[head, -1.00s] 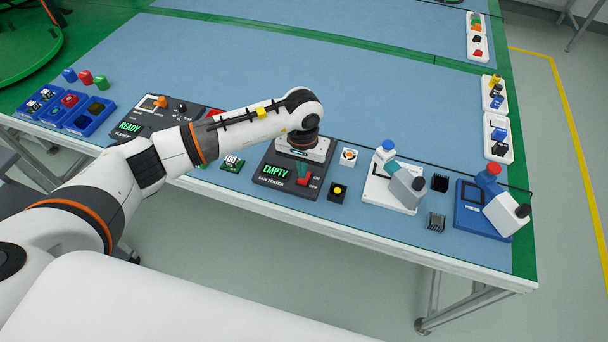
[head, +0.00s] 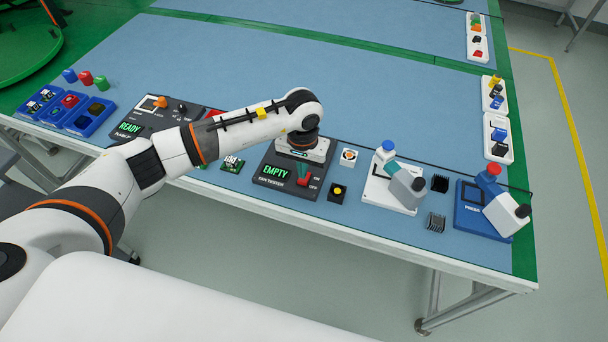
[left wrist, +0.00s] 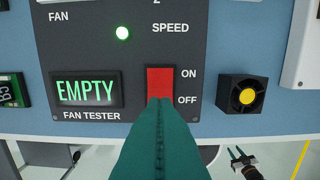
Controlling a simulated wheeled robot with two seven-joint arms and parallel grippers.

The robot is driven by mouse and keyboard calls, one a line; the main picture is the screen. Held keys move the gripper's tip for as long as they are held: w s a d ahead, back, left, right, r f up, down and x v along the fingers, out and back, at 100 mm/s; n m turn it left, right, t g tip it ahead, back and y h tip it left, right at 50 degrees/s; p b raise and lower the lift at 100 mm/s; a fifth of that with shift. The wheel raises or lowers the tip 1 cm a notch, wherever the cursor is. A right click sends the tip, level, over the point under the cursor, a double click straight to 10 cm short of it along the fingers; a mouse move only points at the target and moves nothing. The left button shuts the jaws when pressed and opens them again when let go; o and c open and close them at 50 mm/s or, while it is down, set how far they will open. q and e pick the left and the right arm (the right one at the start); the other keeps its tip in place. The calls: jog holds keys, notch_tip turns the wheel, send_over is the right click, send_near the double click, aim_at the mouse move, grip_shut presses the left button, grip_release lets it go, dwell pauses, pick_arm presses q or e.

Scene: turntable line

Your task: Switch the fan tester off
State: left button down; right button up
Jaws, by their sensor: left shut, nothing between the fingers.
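The fan tester (head: 262,180) is a dark box near the table's front edge. Its display reads EMPTY in green, and a green light (left wrist: 123,33) glows on its panel in the left wrist view. Its red switch (left wrist: 160,78) sits beside the ON and OFF labels; its tilt is hard to tell. My left gripper (left wrist: 160,103) is shut and empty, its teal fingertips over the switch's lower end, level with OFF. They hide that end, and I cannot tell whether they touch it. My right gripper (left wrist: 238,154) appears small at the lower right, fingers apart, away from the tester.
A small black fan with a yellow hub (left wrist: 246,95) lies just right of the tester. A green circuit board (head: 232,164) lies to its left. A white station (head: 392,190) and a blue press (head: 472,215) stand further right. The table behind is largely clear.

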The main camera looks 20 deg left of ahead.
dwell(0.6)
pick_arm(q)
jog(key=shift+f+b, duration=0.95)
jog(key=shift+b, duration=0.05)
dwell(0.4)
jog(key=shift+r+p, duration=1.4)
jog(key=shift+r, duration=2.15)
